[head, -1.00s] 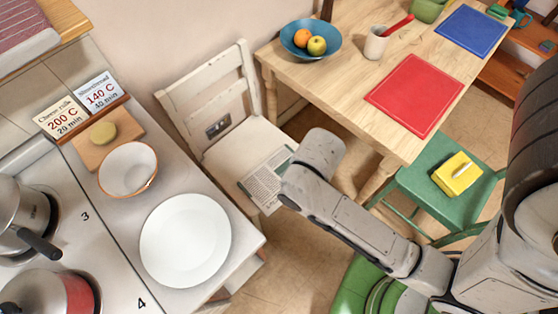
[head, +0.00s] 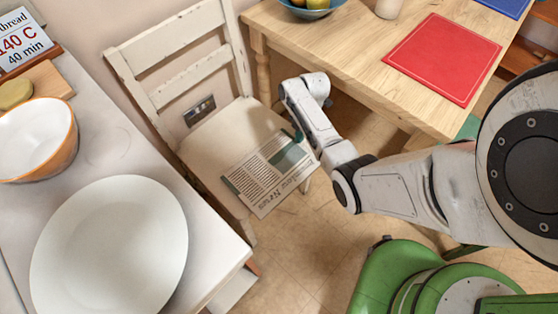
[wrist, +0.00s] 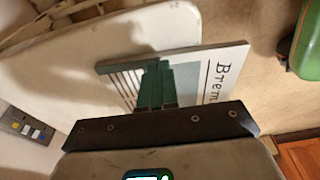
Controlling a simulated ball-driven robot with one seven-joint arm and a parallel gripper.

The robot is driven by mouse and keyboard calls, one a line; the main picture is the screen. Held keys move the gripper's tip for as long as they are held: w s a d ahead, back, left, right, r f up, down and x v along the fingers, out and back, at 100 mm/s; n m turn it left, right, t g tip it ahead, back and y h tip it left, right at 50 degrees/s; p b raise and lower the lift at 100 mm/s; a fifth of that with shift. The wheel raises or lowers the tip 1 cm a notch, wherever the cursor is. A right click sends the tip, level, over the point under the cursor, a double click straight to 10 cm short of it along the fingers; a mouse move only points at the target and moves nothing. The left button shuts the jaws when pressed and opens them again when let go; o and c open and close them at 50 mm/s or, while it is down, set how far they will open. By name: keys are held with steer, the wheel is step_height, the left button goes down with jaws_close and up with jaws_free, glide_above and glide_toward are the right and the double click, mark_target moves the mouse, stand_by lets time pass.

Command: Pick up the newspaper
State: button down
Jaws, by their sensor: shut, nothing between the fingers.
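The newspaper (head: 262,178) lies on the seat of the white chair (head: 212,140), its printed front edge sticking out past the seat. It also shows in the wrist view (wrist: 225,75), with large letters on its right part. My gripper (wrist: 155,80) has green fingers, which are together with nothing between them. In the wrist view they hide part of the newspaper's middle. In the head view my gripper is mostly hidden by my arm, near the newspaper's right end. I cannot tell whether the fingers touch the paper.
A wooden table (head: 345,50) with a red mat (head: 442,58) stands at the back right. A counter with a white plate (head: 110,250) and an orange bowl (head: 38,140) is at the left. Floor shows in front of the newspaper.

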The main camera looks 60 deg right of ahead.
mark_target(278, 164)
steer(key=shift+s+d+f, duration=0.15)
steer(key=shift+d, duration=0.1)
steer(key=w+a, duration=0.1)
steer(key=a, duration=0.2)
steer(key=w+a, duration=0.1)
steer(key=a, duration=0.3)
steer(key=w+a+p, duration=0.1)
steer(key=a, duration=0.3)
steer(key=shift+w+a, duration=0.15)
steer(key=shift+a, duration=0.1)
steer(key=shift+d+f, duration=0.1)
steer(key=shift+f, duration=0.7)
